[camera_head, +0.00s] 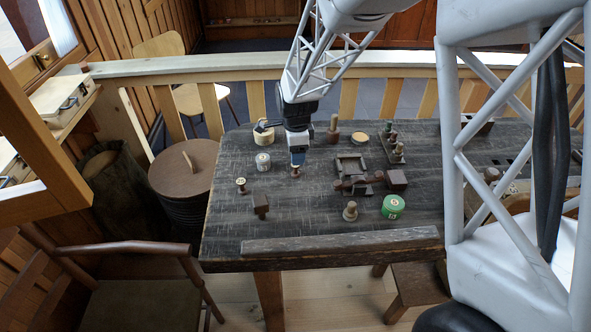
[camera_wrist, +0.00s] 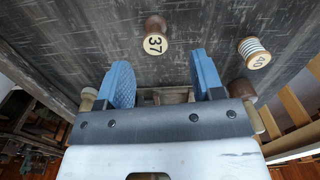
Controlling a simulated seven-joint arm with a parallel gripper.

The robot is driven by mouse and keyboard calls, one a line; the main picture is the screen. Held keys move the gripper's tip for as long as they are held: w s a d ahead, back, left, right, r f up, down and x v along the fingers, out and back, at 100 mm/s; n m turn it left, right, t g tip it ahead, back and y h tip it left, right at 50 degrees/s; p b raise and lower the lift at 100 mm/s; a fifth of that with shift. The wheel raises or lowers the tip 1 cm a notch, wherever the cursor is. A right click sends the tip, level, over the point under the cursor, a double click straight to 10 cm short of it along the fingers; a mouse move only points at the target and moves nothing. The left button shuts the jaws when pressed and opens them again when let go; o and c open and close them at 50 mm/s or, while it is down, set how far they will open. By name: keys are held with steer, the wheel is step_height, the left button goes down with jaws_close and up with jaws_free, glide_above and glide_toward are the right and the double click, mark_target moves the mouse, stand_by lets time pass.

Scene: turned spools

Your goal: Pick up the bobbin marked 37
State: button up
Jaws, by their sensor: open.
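The bobbin marked 37 (camera_wrist: 155,43) is brown and waisted, with a pale end face bearing the number, in the upper middle of the wrist view. It lies beyond my fingertips, roughly in line with the gap. My gripper (camera_wrist: 160,75) is open, its two blue fingers apart with nothing between them. In the head view my gripper (camera_head: 297,158) points down just above a small reddish-brown bobbin (camera_head: 296,173), which appears to be the same one. Its number cannot be read there, and the gripper partly covers it.
A bobbin marked 40 (camera_wrist: 254,53) stands right of 37 in the wrist view. A white marked cylinder (camera_head: 263,162), a pale-topped spool (camera_head: 241,185), a wooden tray (camera_head: 351,166) and a green tin (camera_head: 393,206) stand around on the dark table (camera_head: 310,220).

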mark_target(296, 169)
steer(key=shift+f, duration=0.95)
steer(key=shift+f, duration=0.15)
steer(key=shift+s+f, duration=0.15)
steer(key=shift+f, duration=1.1)
steer(key=shift+s+f, duration=0.1)
steer(key=shift+f, duration=1.1)
steer(key=c, duration=1)
steer(key=shift+r, duration=0.1)
